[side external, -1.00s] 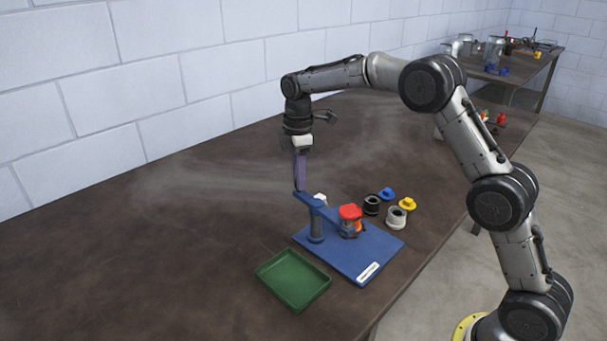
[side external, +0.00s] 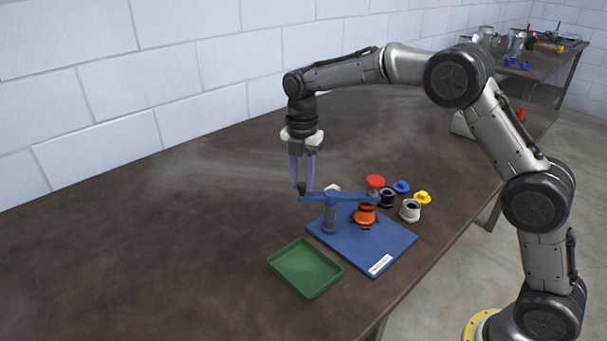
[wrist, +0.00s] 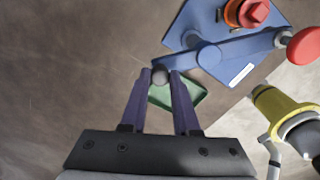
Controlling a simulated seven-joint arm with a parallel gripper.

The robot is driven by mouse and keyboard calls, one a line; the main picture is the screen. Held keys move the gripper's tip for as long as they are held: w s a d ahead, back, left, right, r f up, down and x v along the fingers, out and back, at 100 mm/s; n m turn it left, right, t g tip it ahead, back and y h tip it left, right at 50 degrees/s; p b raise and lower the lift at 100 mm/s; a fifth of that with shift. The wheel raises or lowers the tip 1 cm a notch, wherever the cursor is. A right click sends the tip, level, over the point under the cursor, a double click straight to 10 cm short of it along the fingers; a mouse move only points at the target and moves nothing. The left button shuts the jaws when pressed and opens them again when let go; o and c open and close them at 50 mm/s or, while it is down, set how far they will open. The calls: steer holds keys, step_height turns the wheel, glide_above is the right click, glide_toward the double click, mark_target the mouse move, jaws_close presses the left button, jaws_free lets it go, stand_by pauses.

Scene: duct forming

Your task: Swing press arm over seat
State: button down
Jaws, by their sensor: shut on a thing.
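The press has a blue base plate (side external: 372,248), a grey post (side external: 329,216) and a blue press arm (side external: 345,197) across the post's top. A red knob (side external: 375,181) stands at the arm's right end. An orange ring with a red piece (side external: 364,216) sits on the plate. In the wrist view, the red knob (wrist: 304,46) is to the right of the orange ring (wrist: 236,14); exact alignment over the seat is unclear. My gripper (side external: 302,186) is shut on the dark handle knob at the arm's left end. The handle knob (wrist: 160,74) shows between my fingertips.
A green tray (side external: 305,268) lies in front of the plate. Loose black (side external: 387,198), white (side external: 409,211), blue (side external: 401,187) and yellow (side external: 422,198) parts lie to the right. The table's left side is clear. A further table (side external: 540,65) stands at the back.

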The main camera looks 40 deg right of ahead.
steer(key=shift+s+a+r+n, duration=0.1)
steer(key=shift+s+a+n, duration=0.3)
steer(key=shift+n, duration=0.55)
steer(key=shift+s+a+n, duration=0.25)
steer(key=shift+s+n, duration=0.25)
steer(key=shift+n, duration=0.45)
steer(key=c, duration=0.7)
jaws_free()
steer(key=shift+o, duration=0.2)
step_height(320, 180, up, 14)
steer(key=shift+s, duration=0.1)
